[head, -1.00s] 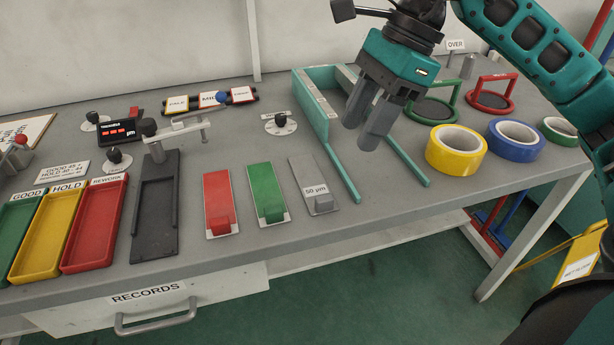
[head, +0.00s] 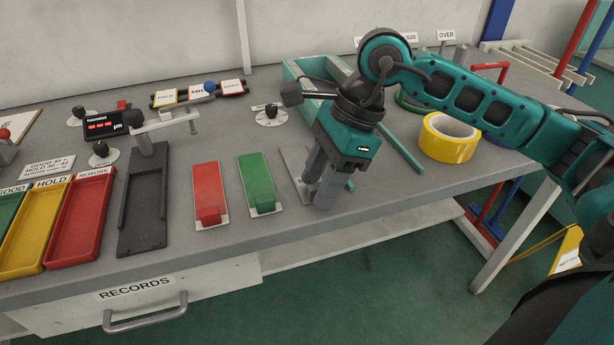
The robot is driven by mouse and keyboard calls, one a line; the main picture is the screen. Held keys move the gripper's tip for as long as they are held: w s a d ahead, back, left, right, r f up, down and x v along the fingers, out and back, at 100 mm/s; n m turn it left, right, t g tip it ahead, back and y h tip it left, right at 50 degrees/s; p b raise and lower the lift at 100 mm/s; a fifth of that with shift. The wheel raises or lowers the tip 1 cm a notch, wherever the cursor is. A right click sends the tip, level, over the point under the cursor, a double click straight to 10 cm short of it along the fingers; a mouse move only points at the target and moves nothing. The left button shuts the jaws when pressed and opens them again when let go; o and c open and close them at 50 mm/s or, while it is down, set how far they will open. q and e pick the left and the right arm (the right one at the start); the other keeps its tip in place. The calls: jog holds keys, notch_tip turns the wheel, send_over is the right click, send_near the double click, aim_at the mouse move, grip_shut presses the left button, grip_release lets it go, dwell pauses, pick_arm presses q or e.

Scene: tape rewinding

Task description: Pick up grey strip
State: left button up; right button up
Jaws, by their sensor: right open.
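The grey strip (head: 296,160) lies flat on the table, to the right of the green strip (head: 257,180) and the red strip (head: 206,187). My right gripper (head: 318,197) is directly over its near half, fingers pointing down. The fingers hide the strip's near end and its label. The gripper is open, and I cannot tell whether the fingertips touch the strip. My left gripper is not in view.
A dark grey fixture (head: 146,200) and red tray (head: 82,218) stand to the left. A teal rail frame (head: 404,150) is behind my right gripper. A yellow tape roll (head: 447,138) sits to the right. The table's front edge is close to the strips.

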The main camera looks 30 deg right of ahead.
grip_shut()
dwell(0.4)
jog(key=shift+r, duration=0.15)
